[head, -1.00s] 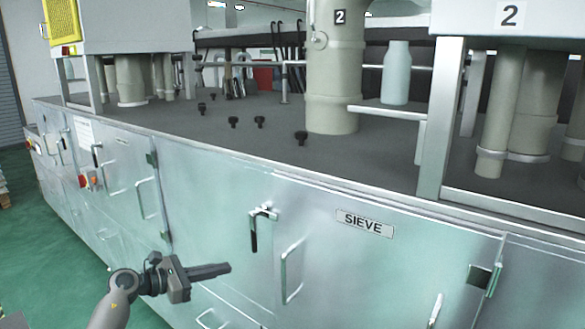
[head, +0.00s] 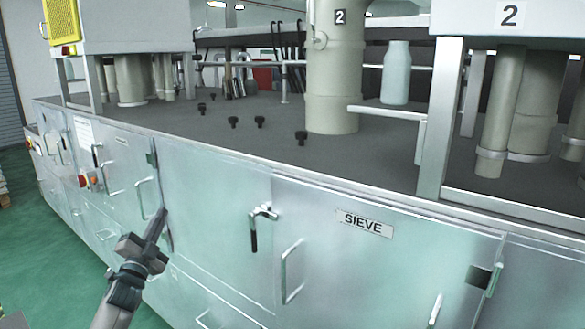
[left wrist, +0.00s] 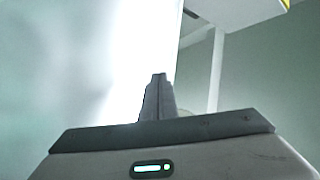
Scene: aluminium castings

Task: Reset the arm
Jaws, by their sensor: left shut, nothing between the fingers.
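My left gripper (head: 160,218) is shut and empty. In the head view it points up and slightly right, in front of the steel cabinet left of the SIEVE door (head: 380,250). Its shut fingers (left wrist: 158,98) also show in the left wrist view, pointing up beside a bright, washed-out surface. I cannot tell whether the fingertips touch the cabinet. My right gripper is not in view.
The SIEVE door has a black-handled latch (head: 256,228) and a bar handle (head: 291,271). Several black knobs stand on the dark cabinet top (head: 180,120). A pale bottle (head: 396,74) stands on a small shelf. Green floor (head: 50,250) is clear at the left.

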